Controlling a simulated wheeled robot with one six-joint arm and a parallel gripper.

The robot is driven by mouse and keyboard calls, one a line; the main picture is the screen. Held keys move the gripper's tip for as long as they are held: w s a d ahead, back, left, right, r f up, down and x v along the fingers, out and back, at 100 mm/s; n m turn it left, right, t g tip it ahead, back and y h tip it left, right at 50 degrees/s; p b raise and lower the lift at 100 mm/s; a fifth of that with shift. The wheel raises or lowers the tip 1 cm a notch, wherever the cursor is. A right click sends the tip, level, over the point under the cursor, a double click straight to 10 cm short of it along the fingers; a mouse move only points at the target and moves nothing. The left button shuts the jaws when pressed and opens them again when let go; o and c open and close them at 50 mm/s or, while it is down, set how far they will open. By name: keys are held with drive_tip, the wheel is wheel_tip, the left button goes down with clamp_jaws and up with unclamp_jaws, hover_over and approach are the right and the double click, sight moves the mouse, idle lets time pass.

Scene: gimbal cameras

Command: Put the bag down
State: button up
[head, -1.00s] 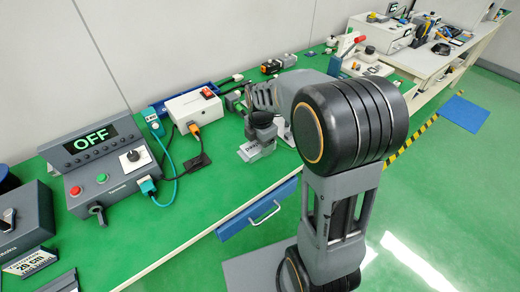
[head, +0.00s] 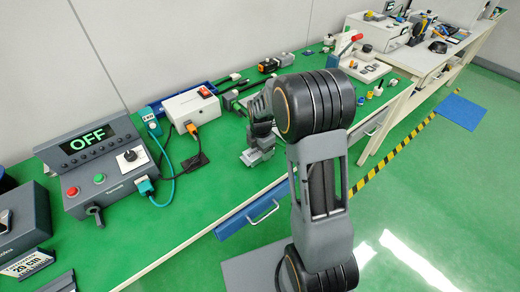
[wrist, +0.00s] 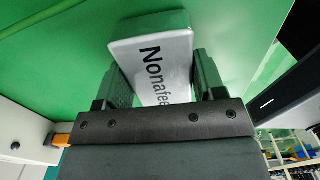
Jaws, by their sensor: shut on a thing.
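The bag (wrist: 175,40) is a small pale grey-white packet with dark lettering starting "Nonafee" in the wrist view. My gripper (wrist: 160,68) is shut on it, one dark finger along each side. The lower part of the bag is hidden behind my gripper's body. In the head view my gripper (head: 258,155) is low over the green bench top (head: 185,225), near its front edge and above the blue drawer. I cannot tell whether the bag touches the bench.
A grey control box with an OFF display (head: 95,140) stands at the left. A white box with a red switch (head: 192,108) is behind my gripper, joined by cables to a dark pad (head: 195,161). Bare green bench lies left and in front of my gripper.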

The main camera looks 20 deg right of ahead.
drive_tip(key=shift+f, duration=0.2)
drive_tip(key=o, duration=0.9)
drive_tip(key=s+a+r+m, duration=0.1)
drive_tip(key=s+r+m, duration=0.15)
drive_tip(key=r, duration=0.55)
drive_tip(key=s+r+m, duration=0.2)
drive_tip(key=r+m, duration=0.1)
drive_tip(key=r, duration=0.4)
drive_tip(key=s+m+t, duration=0.1)
drive_tip(key=s+m, duration=0.3)
drive_tip(key=m, duration=0.1)
drive_tip(key=s+a+m+t, duration=0.1)
drive_tip(key=s+m, duration=0.4)
drive_tip(key=s+a+m+t+p, duration=0.1)
drive_tip(key=s+m, duration=0.3)
drive_tip(key=m, duration=0.2)
drive_tip(key=shift+s+a+r, duration=0.15)
drive_tip(key=shift+s+r, duration=0.1)
